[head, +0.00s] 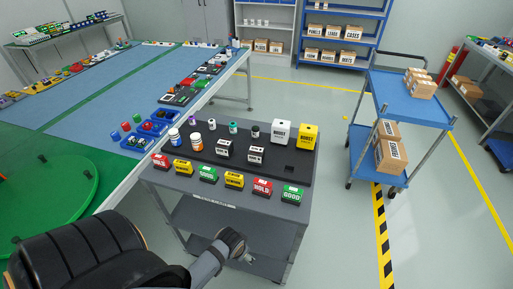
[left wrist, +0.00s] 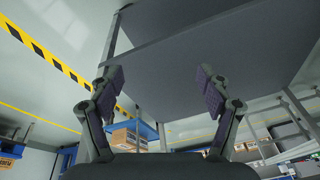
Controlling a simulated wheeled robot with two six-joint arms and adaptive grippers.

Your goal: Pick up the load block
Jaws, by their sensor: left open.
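Several small labelled blocks stand on the dark cart top in the head view. In the front row are red (head: 160,161), yellow (head: 182,167), green (head: 208,174), yellow (head: 234,180), red (head: 262,187) and green (head: 292,194) blocks. Behind stand two black-and-white blocks (head: 225,148) (head: 256,154), a white block (head: 280,132) and a taller yellow block (head: 307,137). The labels are too small for me to tell which is the load block. My left gripper (left wrist: 160,88) is open and empty, low by the cart's front. My right gripper is not in view.
The grey cart (head: 205,203) has lower shelves; its dark panels fill the upper left wrist view (left wrist: 210,55). Bottles (head: 196,142) and blue trays (head: 136,143) are near its left side. A blue trolley (head: 400,105) with boxes stands right; floor between is clear.

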